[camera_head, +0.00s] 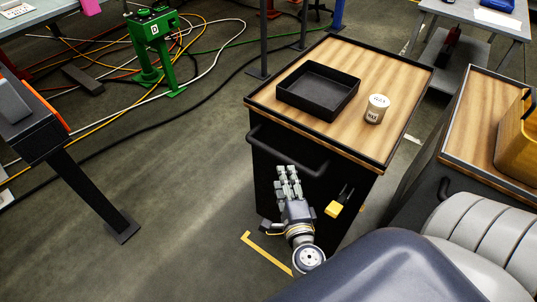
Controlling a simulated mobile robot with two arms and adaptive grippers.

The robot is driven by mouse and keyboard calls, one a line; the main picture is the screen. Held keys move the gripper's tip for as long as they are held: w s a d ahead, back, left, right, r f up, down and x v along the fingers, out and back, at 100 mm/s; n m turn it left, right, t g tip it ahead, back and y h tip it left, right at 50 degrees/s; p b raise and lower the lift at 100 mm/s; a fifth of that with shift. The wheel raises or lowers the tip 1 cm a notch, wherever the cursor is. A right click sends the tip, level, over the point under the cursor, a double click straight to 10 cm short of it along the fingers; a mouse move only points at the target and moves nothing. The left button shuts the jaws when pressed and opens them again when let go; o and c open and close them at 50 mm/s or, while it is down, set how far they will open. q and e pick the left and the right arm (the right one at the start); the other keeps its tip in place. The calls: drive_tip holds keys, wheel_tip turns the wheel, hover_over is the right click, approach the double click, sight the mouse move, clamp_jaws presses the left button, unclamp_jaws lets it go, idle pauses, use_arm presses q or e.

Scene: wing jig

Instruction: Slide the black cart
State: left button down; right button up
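The black cart (268,185) stands in the centre right of the head view, with a wooden top and a dark rim. Its black bar handle (280,153) runs along the near side, just below the top. My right gripper (287,170) is in front of that side, with its grey jointed fingers extended upward and apart. The fingertips are just below the handle in the picture; I cannot tell whether they touch it. No object shows between the fingers. My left gripper is not in view.
A black tray (318,90) and a pale cup (377,108) stand on the cart. A yellow and black item (339,203) is at its near side. Another wood-topped unit (478,112) is close on the right. Cables and a green stand (152,48) lie to the left.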

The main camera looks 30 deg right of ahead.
sight(279, 159)
drive_tip(key=p+x, duration=0.1)
drive_tip(key=x, duration=0.9)
drive_tip(key=shift+w+d, duration=0.15)
drive_tip(key=shift+w, duration=0.2)
clamp_jaws()
